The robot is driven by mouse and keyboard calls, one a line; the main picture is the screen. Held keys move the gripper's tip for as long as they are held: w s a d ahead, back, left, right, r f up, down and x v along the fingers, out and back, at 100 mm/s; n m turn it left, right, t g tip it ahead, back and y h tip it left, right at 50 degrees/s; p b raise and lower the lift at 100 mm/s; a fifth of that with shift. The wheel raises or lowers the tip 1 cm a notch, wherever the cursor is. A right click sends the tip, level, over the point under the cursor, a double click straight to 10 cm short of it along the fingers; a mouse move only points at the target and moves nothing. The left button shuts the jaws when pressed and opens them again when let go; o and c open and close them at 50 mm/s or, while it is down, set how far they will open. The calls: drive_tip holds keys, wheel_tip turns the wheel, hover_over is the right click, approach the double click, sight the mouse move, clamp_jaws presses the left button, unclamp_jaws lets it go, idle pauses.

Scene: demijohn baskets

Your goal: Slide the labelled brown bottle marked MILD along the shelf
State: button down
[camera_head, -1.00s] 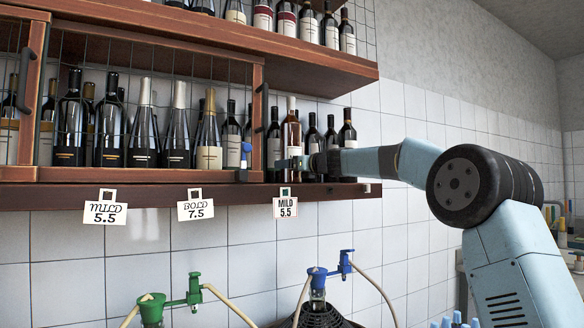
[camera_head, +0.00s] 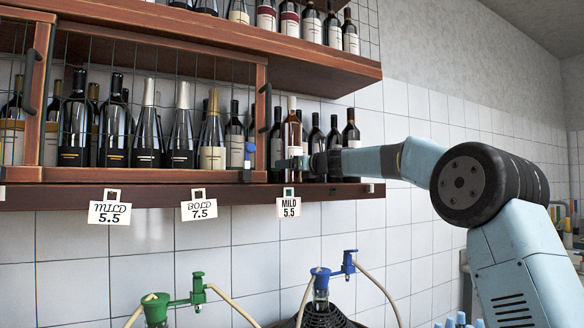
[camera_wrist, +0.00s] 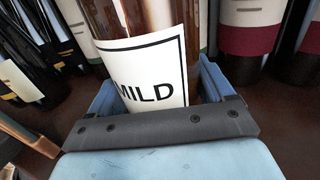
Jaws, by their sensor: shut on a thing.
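The brown bottle marked MILD (camera_head: 292,132) stands upright on the wooden shelf (camera_head: 240,192), above the hanging MILD 5.5 tag. In the wrist view the bottle (camera_wrist: 125,17) fills the middle, and its white label with the black border and the word MILD faces me. My gripper (camera_head: 298,164) reaches in from the right, low on the bottle. In the wrist view my gripper (camera_wrist: 155,88) has a blue finger on each side of the bottle and is shut on it. The bottle's base is hidden behind the gripper's dark bar.
Dark bottles stand close on both sides, including one to the right (camera_head: 315,140) and one to the left (camera_head: 276,142). A wire-fronted wooden cabinet (camera_head: 150,175) fills the shelf's left part. A blue clip (camera_head: 247,160) sits at its right end. An upper shelf (camera_head: 300,75) overhangs.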

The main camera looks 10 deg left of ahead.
drive_tip(key=shift+s+a, duration=0.7)
drive_tip(key=shift+a, duration=0.3)
drive_tip(key=shift+s+a, duration=0.65)
drive_tip(key=shift+a, duration=0.4)
drive_tip(key=shift+s+a, duration=0.7)
drive_tip(key=shift+a, duration=0.3)
idle(1.1)
unclamp_jaws()
drive_tip(key=shift+w+f, duration=0.1)
drive_tip(key=shift+f, duration=0.05)
drive_tip(key=v, duration=1.4)
drive_tip(key=v, duration=0.7)
idle(1.4)
